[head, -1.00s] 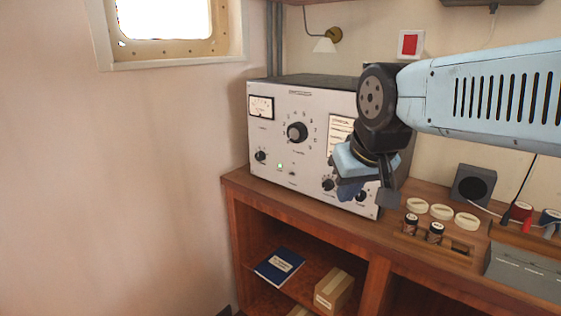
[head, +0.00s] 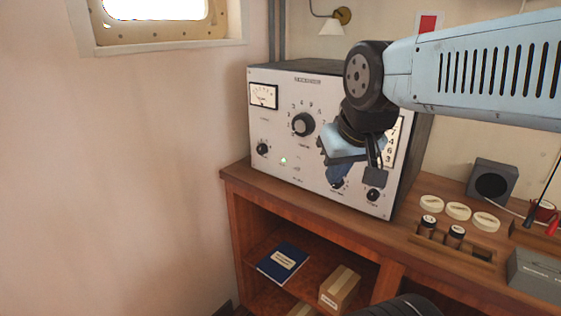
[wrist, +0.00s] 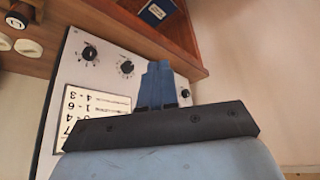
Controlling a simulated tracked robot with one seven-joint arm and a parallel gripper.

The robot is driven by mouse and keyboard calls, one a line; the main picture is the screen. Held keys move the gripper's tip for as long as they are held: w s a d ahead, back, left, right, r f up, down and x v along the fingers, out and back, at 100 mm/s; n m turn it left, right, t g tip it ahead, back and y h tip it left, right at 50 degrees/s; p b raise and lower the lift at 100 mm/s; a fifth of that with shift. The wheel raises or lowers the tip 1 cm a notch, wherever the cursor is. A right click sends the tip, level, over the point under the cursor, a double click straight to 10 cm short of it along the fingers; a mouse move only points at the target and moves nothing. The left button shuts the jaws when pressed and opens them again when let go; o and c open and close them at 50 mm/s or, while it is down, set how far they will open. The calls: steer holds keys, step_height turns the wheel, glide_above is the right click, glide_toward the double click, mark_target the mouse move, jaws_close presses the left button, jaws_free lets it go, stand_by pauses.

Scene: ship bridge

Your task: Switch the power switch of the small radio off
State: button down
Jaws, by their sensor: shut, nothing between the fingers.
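The small radio (head: 285,105) is a light-grey box with a meter, a large dial and several black knobs, standing on the wooden counter. My gripper (head: 335,179) is shut and empty, in front of the lower right of the panel, right of the switch, covering part of a knob. In the wrist view its blue fingers (wrist: 157,90) hide part of the panel; the switch does not show there.
Counter edge (head: 285,198) runs below the radio. Right of it stand white round lids (head: 458,211), small dark jars (head: 428,226), a speaker (head: 491,181) and a grey box (head: 535,272). A shelf below holds a blue book (head: 283,262) and a carton (head: 339,289).

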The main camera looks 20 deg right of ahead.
mark_target(296, 169)
steer(key=w+r+m+g+h, duration=0.25)
steer(key=w+m+g, duration=0.2)
steer(key=w, duration=0.95)
steer(key=w+a+f+m+h, duration=0.1)
steer(key=w+a+m, duration=0.2)
steer(key=w, duration=0.5)
steer(key=w+a+f+m+g+h, duration=0.1)
steer(key=w+a+f+m+h, duration=0.1)
steer(key=w, duration=0.6)
steer(key=shift+a+m, duration=0.7)
steer(key=shift+m, duration=0.35)
steer(key=shift+f+g+h, duration=0.1)
steer(key=shift+g+h, duration=0.15)
steer(key=x, duration=1.3)
steer(key=shift+d+f, duration=0.3)
steer(key=shift+a, duration=0.15)
